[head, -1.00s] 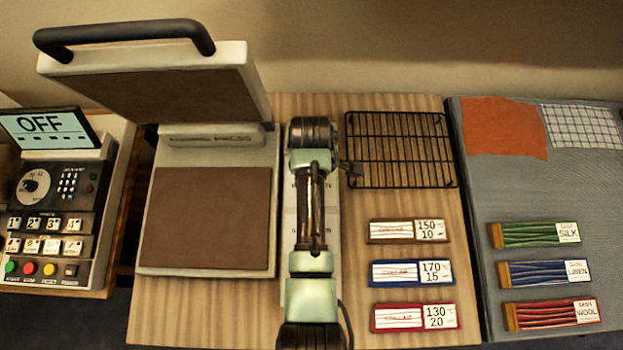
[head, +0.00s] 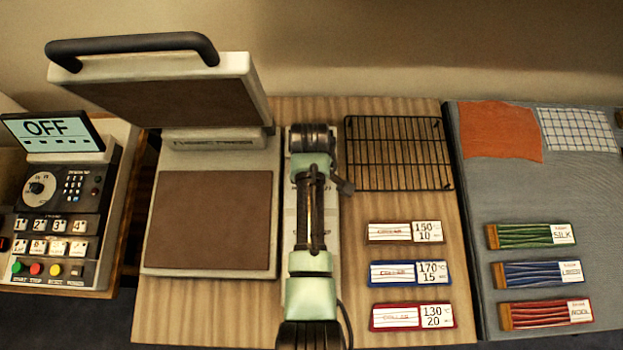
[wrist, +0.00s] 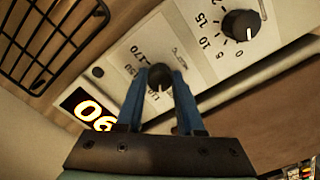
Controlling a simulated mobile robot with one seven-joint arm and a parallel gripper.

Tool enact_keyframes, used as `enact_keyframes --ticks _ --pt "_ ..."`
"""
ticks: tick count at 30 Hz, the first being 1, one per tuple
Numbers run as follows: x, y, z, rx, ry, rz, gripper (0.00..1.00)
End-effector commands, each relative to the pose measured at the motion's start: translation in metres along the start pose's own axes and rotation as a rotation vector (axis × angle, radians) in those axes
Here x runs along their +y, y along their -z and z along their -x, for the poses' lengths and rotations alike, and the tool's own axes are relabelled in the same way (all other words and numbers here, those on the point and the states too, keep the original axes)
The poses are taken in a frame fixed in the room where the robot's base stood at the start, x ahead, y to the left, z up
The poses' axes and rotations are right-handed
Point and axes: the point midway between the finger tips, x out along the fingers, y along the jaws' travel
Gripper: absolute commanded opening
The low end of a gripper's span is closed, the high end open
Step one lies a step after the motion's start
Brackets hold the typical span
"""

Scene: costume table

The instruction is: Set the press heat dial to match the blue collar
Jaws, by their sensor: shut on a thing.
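In the wrist view, the heat dial (wrist: 160,77) is a small dark knob on the pale press panel, with 150 and 170 legible beside it. My gripper (wrist: 160,71) has its blue fingers closed on the knob from both sides. The fingers cover part of the scale, and I cannot tell which value the pointer is at. The blue collar card (head: 410,273) lies on the wooden table in the head view and reads 170 and 15. The press (head: 208,220) stands open, left of my arm. In the head view my arm hides the dial.
A second knob (wrist: 241,24), scaled from 0, sits beside the heat dial. A lit display (wrist: 88,108) is partly hidden by a finger. A wire rack (head: 398,153), a brown card (head: 405,232) and a red card (head: 412,316) lie right of my arm. The controller screen (head: 50,131) reads OFF.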

Motion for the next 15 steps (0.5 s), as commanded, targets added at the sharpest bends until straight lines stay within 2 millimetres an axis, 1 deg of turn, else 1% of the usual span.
enact_keyframes --ticks 1,15 --pt "-0.0001 0.0001 0.0025 -0.002 0.0 -0.043 0.0" --pt "-0.0002 0.0008 0.0022 -0.007 -0.001 -0.489 0.0"
